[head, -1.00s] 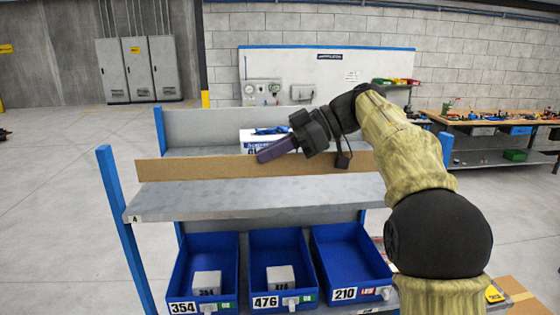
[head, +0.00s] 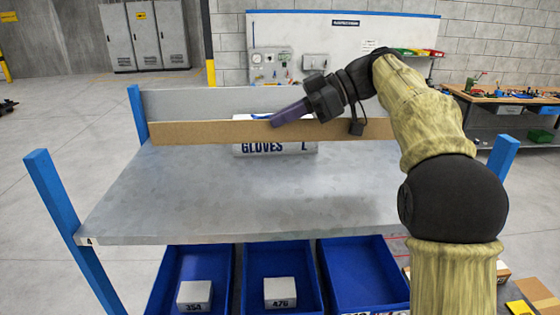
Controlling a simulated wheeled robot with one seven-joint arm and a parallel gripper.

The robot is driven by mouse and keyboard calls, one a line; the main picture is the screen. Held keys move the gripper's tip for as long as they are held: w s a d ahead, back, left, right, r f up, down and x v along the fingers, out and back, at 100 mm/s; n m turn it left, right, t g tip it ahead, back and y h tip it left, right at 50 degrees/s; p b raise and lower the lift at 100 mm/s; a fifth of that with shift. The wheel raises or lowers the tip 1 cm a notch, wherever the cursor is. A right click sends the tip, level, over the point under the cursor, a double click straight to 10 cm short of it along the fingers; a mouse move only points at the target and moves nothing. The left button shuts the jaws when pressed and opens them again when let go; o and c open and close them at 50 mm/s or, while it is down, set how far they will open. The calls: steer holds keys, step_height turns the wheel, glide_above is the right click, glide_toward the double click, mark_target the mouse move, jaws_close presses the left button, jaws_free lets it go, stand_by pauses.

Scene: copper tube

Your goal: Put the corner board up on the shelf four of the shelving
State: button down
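The corner board is a long brown strip (head: 200,131), held roughly level above the grey top shelf (head: 180,200) of the shelving in the head view. My gripper (head: 285,114) is at the board's upper edge near its middle, its purple fingers seeming shut on it. The exact contact is hard to see. The board crosses in front of the upper part of a white gloves box (head: 275,149). The shelf has blue posts and a small letter A label at its front left corner. I cannot make out a shelf number four.
Below the top shelf are blue bins (head: 360,275), two holding small white boxes marked 354 (head: 195,294) and 476 (head: 280,292). A blue post (head: 503,157) stands at the right. The front of the top shelf is clear. A workbench (head: 515,100) stands back right.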

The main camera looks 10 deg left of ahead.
steer(key=shift+s+f, duration=0.15)
steer(key=shift+f, duration=2.7)
steer(key=shift+f+p, duration=0.3)
steer(key=shift+f, duration=1.8)
steer(key=c, duration=1.6)
jaws_free()
steer(key=shift+c, duration=0.2)
steer(key=b+v, duration=0.1)
steer(key=v, duration=1.1)
